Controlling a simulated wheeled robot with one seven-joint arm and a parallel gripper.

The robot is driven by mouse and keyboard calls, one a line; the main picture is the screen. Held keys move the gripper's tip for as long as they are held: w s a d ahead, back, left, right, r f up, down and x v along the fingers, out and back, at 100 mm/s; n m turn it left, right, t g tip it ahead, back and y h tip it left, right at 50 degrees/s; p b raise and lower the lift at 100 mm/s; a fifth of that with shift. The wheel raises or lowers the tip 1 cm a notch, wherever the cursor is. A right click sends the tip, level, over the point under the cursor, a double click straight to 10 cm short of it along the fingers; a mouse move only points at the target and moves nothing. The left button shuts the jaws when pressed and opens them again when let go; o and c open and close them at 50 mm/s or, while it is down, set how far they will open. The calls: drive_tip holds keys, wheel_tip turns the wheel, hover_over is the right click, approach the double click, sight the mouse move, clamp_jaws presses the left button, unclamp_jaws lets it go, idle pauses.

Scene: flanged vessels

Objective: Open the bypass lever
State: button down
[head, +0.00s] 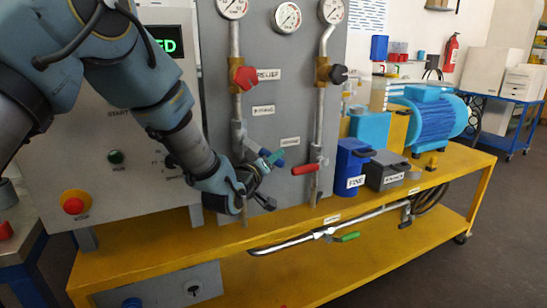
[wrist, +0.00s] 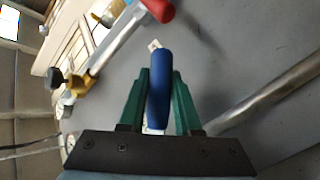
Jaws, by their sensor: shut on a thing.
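A lever with a blue handle (head: 277,155) sits on the left vertical pipe of the grey panel. In the wrist view the blue handle (wrist: 160,88) stands between the two green fingers of my gripper (wrist: 160,95). My gripper (head: 264,160) is shut on this handle, low on the panel in the head view. The gripper hides part of the lever and its valve. A label (head: 263,110) above on the same pipe is too small to read surely, so I cannot confirm the lever's name.
A red lever (head: 305,169) is close on the right pipe; it also shows in the wrist view (wrist: 158,9). A green lever (head: 347,237) is on a pipe below the yellow bench (head: 300,208). Blue and grey boxes (head: 354,165) stand right of the panel.

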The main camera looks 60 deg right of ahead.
drive_tip(key=w+a+f+m+t+y+p, duration=0.2)
drive_tip(key=w+a+f+m+y+p, duration=0.1)
drive_tip(key=y, duration=0.5)
drive_tip(key=shift+w+a+f+m+p, duration=0.2)
drive_tip(key=shift+w+a+m+p, duration=0.35)
drive_tip(key=shift+a+m+p, duration=0.75)
drive_tip(key=shift+a+p, duration=0.1)
drive_tip(key=shift+p, duration=0.2)
drive_tip(key=c, duration=0.6)
unclamp_jaws()
drive_tip(key=b+v, duration=0.1)
drive_tip(key=v, duration=0.9)
drive_tip(key=shift+a+r+b, duration=0.25)
drive_tip(key=shift+a+b, duration=0.05)
